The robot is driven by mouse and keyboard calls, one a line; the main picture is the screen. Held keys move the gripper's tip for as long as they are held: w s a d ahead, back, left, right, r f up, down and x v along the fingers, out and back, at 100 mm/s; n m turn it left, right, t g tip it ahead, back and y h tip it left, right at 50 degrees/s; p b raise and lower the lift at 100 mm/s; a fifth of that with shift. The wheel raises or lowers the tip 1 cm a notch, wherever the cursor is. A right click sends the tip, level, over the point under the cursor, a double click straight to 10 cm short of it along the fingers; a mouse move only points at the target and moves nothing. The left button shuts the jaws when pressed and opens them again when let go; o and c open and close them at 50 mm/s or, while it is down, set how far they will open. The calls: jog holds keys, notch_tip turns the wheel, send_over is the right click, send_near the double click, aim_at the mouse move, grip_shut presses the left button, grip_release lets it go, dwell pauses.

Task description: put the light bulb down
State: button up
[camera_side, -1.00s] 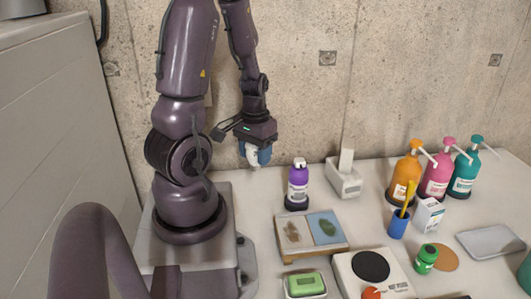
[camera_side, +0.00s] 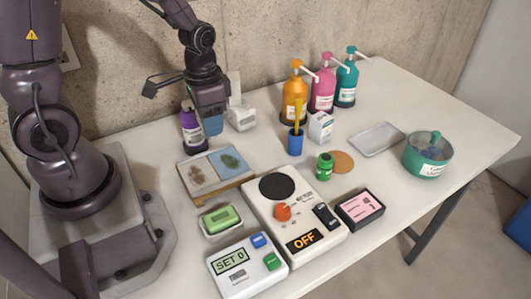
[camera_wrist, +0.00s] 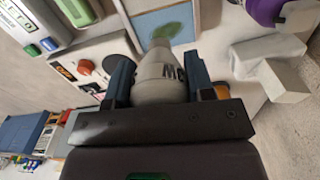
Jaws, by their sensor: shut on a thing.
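The light bulb (camera_wrist: 160,78) is pale, rounded and marked with dark lettering. In the wrist view it sits between the two blue fingers of my gripper (camera_wrist: 158,82), which is shut on it. In the side view my gripper (camera_side: 211,125) is in the air beside the purple bottle (camera_side: 192,130), behind the wooden two-part board (camera_side: 217,178). The bulb is hidden there by the fingers. The board's blue part with a green shape (camera_wrist: 160,28) shows beyond the bulb in the wrist view.
A white dispenser (camera_side: 242,118) stands close behind my gripper. A hot plate (camera_side: 300,205) reading OFF, a green soap bar (camera_side: 220,217) and a SET 0 device (camera_side: 247,268) are in front. Pump bottles (camera_side: 322,90) stand at the back. Some tabletop is clear at the right.

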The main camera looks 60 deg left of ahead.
jog(key=shift+m, duration=0.5)
jog(key=w+f, duration=0.3)
jog(key=w, duration=0.1)
jog(key=w+a+f, duration=0.1)
jog(key=w+f, duration=0.1)
jog(key=w, duration=0.3)
jog(key=w+f, duration=0.3)
jog(key=w, duration=0.2)
jog(key=shift+a+f, duration=0.3)
jog(key=shift+a, duration=0.05)
jog(key=shift+w+f, duration=0.1)
jog(key=shift+f, duration=0.1)
jog(key=shift+w+a+f, duration=0.1)
jog(key=shift+w+f, duration=0.05)
jog(key=shift+f, duration=0.8)
jog(key=shift+w+f, duration=0.15)
jog(key=shift+f, duration=0.75)
jog(key=shift+f, duration=0.1)
jog(key=o, duration=0.9)
